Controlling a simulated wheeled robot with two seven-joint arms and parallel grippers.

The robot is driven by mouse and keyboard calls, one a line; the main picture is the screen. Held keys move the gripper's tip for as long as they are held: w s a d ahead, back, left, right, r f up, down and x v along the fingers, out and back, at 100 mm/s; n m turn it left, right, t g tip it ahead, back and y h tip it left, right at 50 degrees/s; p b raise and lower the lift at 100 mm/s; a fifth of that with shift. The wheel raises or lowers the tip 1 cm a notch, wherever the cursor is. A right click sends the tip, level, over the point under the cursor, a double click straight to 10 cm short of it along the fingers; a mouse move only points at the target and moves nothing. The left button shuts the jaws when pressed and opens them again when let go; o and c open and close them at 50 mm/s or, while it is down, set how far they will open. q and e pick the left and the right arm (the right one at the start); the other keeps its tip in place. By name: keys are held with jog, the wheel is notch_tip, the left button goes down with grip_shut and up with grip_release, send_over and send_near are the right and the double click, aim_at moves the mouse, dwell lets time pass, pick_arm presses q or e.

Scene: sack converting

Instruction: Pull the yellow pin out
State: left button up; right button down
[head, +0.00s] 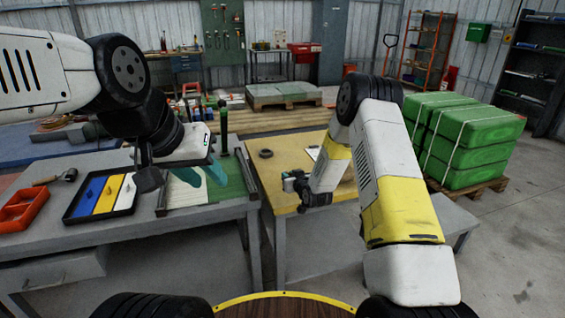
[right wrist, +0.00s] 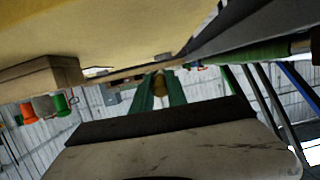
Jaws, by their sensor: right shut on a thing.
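The yellow pin (right wrist: 159,86) shows small and dark yellow in the right wrist view, between the two green fingertips of my right gripper (right wrist: 160,92). The gripper is shut on it, just beside the yellowish table surface that fills the top of that view. In the head view my right gripper (head: 290,184) is at the left front edge of the yellow-topped table (head: 262,178); the pin cannot be made out there. My left gripper (head: 200,174) has its teal fingers apart and empty, above the white and green board on the grey table.
The grey table (head: 150,220) holds a red tray (head: 22,212), a tray with blue, yellow and white strips (head: 100,195) and a hammer (head: 58,177). A black ring (head: 266,153) lies on the yellow top. Green sacks (head: 468,160) are stacked on a pallet at right.

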jog(key=shift+w+a+r+t, duration=0.2)
jog(key=shift+w+a, duration=0.1)
jog(key=shift+w, duration=0.1)
jog(key=shift+w+a+r+t, duration=0.1)
jog(key=shift+w+a+t, duration=0.15)
jog(key=shift+w, duration=0.1)
jog(key=shift+f, duration=2.85)
jog(key=c, duration=1.2)
grip_release()
jog(key=shift+c, duration=0.2)
jog(key=v, duration=0.7)
jog(key=shift+s+d, duration=0.2)
jog(key=shift+s, duration=0.15)
